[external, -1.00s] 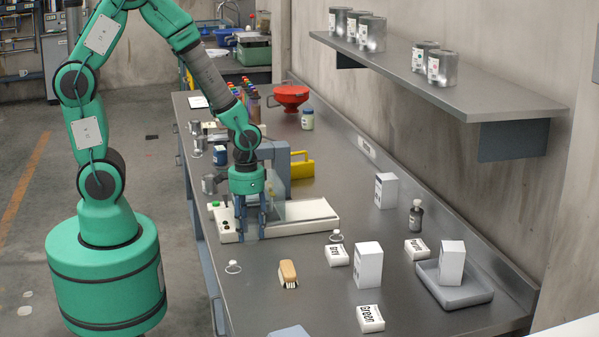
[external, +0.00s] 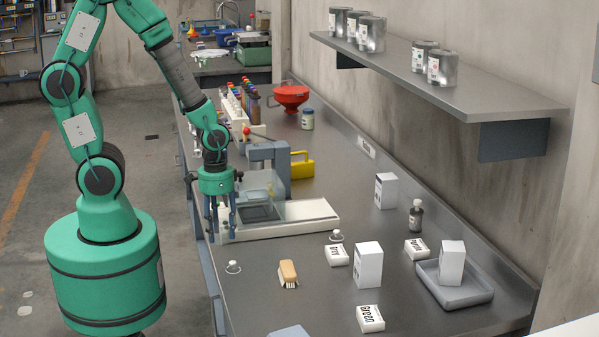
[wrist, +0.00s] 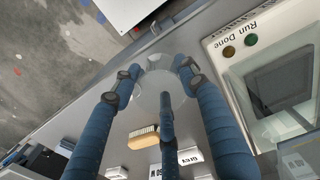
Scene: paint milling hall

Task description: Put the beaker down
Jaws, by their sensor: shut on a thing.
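My gripper (external: 222,222) is at the left edge of the bench (external: 262,305), just left of the white-based machine (external: 305,228). Its blue fingers point down. In the wrist view, the fingers of my gripper (wrist: 157,80) close around a pale, see-through beaker (wrist: 149,93). The beaker's outline is faint, and one finger crosses in front of it. In the external view I cannot make the beaker out between the fingers. I cannot tell whether its base touches the bench.
The machine's panel (wrist: 238,42), marked "Run Done", is close on the right in the wrist view. A wooden brush (external: 288,273) and several white boxes, including one (external: 368,265), stand nearer the front. A grey tray (external: 478,294) is at right. Bare bench lies around the brush.

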